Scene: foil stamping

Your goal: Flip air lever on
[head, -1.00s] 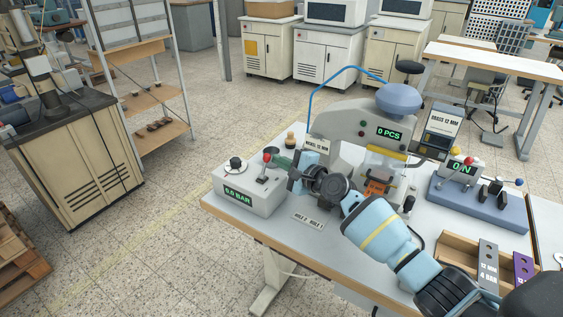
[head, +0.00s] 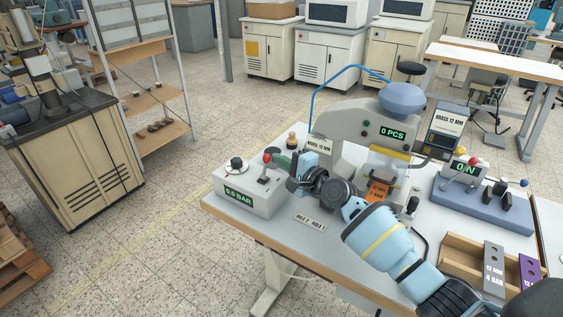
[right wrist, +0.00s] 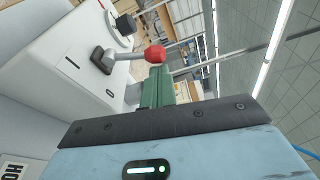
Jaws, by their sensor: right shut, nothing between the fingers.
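The air box (head: 250,192) is a white unit on the left end of the table, with a display reading 0.0 BAR. Its air lever (head: 265,170) has a red ball tip and stands on the top face, beside a dark knob (head: 236,164). In the right wrist view the lever's red ball (right wrist: 155,55) is close to the green fingers. My right gripper (head: 279,162) is shut and empty, just right of the lever; its fingertips also show in the right wrist view (right wrist: 158,75). I cannot tell whether they touch the lever. My left gripper is not in view.
The grey press (head: 355,130) with a 0 PCS display stands right of my gripper. A blue force gauge base (head: 480,208) and a wooden tray (head: 452,252) with labelled plates lie farther right. A small wooden-topped stamp (head: 292,140) stands behind my gripper.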

